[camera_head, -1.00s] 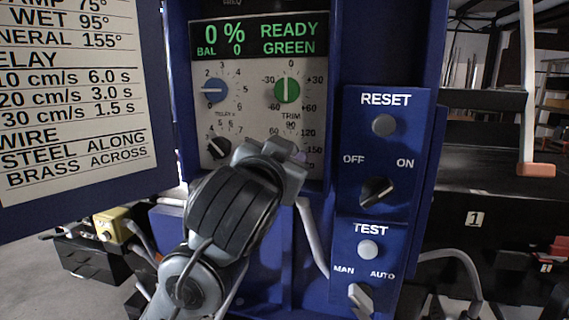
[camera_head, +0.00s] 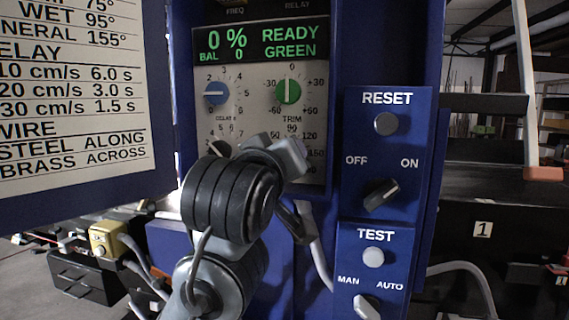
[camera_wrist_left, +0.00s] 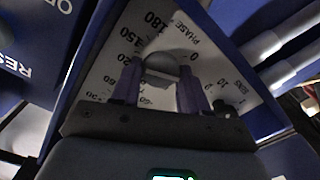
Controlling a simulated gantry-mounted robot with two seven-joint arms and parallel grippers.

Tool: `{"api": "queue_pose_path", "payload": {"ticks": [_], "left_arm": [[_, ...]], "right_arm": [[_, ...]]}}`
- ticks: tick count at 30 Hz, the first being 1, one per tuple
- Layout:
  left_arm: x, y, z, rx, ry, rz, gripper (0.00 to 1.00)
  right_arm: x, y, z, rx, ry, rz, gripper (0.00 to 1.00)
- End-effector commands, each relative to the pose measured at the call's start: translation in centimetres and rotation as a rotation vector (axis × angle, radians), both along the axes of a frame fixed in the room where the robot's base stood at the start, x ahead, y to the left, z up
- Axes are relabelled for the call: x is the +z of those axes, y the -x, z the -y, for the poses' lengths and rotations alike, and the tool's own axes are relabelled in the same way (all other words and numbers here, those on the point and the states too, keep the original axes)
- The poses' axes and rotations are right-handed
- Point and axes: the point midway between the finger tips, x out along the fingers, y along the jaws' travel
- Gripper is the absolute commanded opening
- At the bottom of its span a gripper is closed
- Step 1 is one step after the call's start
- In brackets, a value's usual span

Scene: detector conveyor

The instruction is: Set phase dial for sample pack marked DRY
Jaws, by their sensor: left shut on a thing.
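The phase dial shows in the left wrist view as a rounded grey knob (camera_wrist_left: 163,64) on a white scale with PHASE, 0, 120, 150 and 180 beside it. My left gripper (camera_wrist_left: 160,82) has its fingers on either side of the knob and is shut on it. In the head view the left gripper (camera_head: 275,156) covers the knob; only 90, 120 and 150 of its scale show. I cannot read its pointer. A chart (camera_head: 75,110) at left lists WET 95° and NERAL 155°; no DRY line is in view. My right gripper is not in view.
A display (camera_head: 262,43) reads 0 %, BAL 0, READY GREEN. Below it are a blue knob (camera_head: 216,93) and a green trim knob (camera_head: 288,91). The blue panel at right carries a RESET button (camera_head: 387,124), OFF/ON switch (camera_head: 381,195) and TEST button (camera_head: 373,257), close to the arm.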

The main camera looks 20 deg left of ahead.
Motion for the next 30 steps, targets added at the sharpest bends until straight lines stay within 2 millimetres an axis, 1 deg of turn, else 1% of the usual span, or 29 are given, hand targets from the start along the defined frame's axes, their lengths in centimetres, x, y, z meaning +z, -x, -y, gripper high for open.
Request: {"api": "queue_pose_path", "payload": {"ticks": [3, 10, 25, 26, 30], "left_arm": [[-0.05, 0.06, 0.02, -0.001, 0.06, 0.009, 0.14], [0.0, 0.04, 0.0, 0.0, 0.128, 0.016, 0.14], [0.05, 0.04, -0.01, 0.0, 0.146, 0.018, 0.14], [0.05, 0.04, -0.01, 0.0, 0.146, 0.018, 0.47], [0.03, 0.03, -0.02, 0.0, 0.145, 0.018, 0.68]], "right_arm": [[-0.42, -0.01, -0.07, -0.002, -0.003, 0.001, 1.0], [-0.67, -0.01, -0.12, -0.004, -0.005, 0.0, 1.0], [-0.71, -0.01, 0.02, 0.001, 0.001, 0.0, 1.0], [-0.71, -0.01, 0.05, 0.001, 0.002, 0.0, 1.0], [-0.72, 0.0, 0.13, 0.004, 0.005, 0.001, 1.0]]}}
